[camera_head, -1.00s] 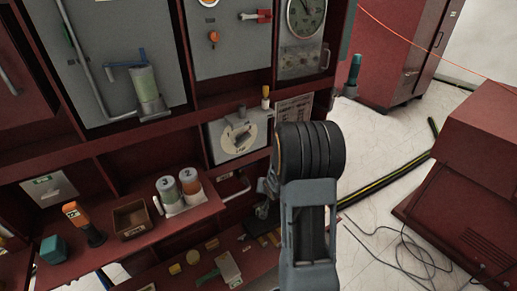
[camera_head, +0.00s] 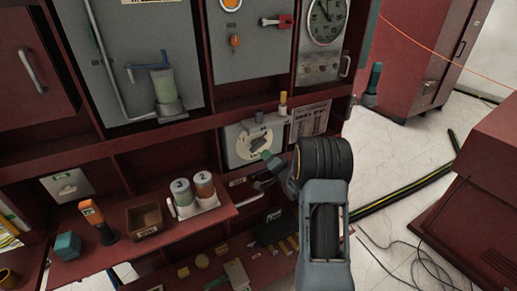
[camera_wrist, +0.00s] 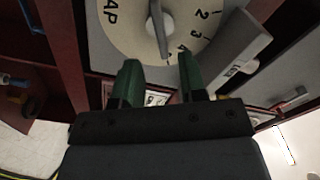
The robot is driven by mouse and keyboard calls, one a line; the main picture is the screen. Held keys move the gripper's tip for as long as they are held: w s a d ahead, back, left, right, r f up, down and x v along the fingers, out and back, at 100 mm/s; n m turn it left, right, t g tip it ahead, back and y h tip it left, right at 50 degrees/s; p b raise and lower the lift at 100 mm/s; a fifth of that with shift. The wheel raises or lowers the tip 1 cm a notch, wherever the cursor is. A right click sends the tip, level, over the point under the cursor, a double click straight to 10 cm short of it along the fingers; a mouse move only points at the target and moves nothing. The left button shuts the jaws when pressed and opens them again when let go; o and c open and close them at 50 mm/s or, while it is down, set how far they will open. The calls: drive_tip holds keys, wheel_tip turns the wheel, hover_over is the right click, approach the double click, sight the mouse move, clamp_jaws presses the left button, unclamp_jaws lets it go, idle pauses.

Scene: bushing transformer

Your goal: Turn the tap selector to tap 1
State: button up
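The tap selector (camera_head: 254,143) is a pale round dial with a grey handle on a grey panel. In the wrist view its dial face (camera_wrist: 125,35) carries the numbers 2, 3 and 4 and part of the word TAP. The grey handle (camera_wrist: 158,28) points toward my gripper, with its end just past the 4; the exact mark is unclear. My gripper (camera_wrist: 160,78) has two green fingers spread apart with nothing between them. They are short of the handle's end. In the head view the gripper (camera_head: 271,160) is at the dial's lower right.
A grey block (camera_wrist: 232,50) juts out beside the dial in the wrist view. Below and left, a shelf holds two numbered canisters (camera_head: 193,192), a brown bin (camera_head: 146,218) and an orange-topped tool (camera_head: 96,222). A yellow-topped peg (camera_head: 283,103) stands above the panel.

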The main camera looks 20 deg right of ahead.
sight(259, 148)
drive_tip(key=w, duration=0.5)
drive_tip(key=w+a, duration=0.1)
drive_tip(key=w, duration=0.2)
drive_tip(key=shift+w, duration=0.15)
drive_tip(key=shift+c, duration=0.4)
clamp_jaws()
